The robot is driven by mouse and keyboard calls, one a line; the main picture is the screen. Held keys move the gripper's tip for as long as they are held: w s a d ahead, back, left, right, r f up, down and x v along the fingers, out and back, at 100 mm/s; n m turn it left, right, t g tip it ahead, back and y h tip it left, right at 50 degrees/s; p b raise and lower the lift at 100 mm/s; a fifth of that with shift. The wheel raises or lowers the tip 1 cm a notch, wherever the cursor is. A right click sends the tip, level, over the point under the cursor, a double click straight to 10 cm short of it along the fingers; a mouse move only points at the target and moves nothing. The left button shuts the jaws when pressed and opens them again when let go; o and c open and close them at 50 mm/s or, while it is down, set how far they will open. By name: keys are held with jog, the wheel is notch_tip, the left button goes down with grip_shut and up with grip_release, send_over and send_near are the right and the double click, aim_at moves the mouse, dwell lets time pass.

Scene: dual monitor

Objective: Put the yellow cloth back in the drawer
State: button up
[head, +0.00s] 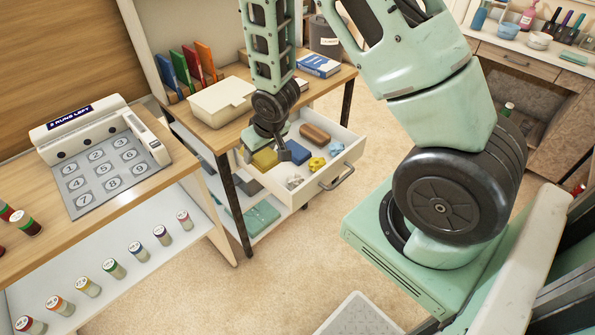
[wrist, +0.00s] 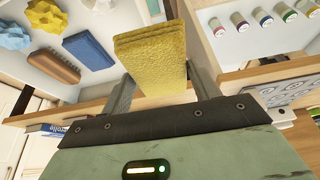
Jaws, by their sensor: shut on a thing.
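The yellow cloth (head: 265,159) is a folded, thick rectangular pad. My gripper (head: 264,152) is shut on it, pointing down over the left part of the open drawer (head: 325,180). In the wrist view the cloth (wrist: 150,55) stands out between my two fingers (wrist: 153,88), with the white drawer floor (wrist: 125,25) to its left. The head view does not clearly show how high the cloth is above the drawer floor.
The drawer holds a brown brush (head: 315,133), a blue sponge (head: 298,152), and yellow (head: 317,164), blue (head: 336,149) and white (head: 294,181) crumpled pieces. A cream box (head: 222,101) and binders (head: 190,65) stand on the desk above. A keypad device (head: 105,155) is left.

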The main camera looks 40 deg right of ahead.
jog(key=b, duration=1)
send_over(276, 172)
jog(key=a, duration=0.1)
notch_tip(276, 172, down, 4)
jog(key=b, duration=0.2)
jog(key=f+b, duration=0.1)
jog(key=f, duration=0.2)
jog(key=f+b, duration=0.2)
jog(key=f, duration=0.1)
jog(key=d+f+b, duration=0.1)
jog(key=f+b, duration=0.1)
jog(key=f, duration=0.1)
jog(key=shift+w+f, duration=0.1)
jog(key=shift+f, duration=0.05)
jog(key=shift+f, duration=0.15)
jog(key=o, duration=0.6)
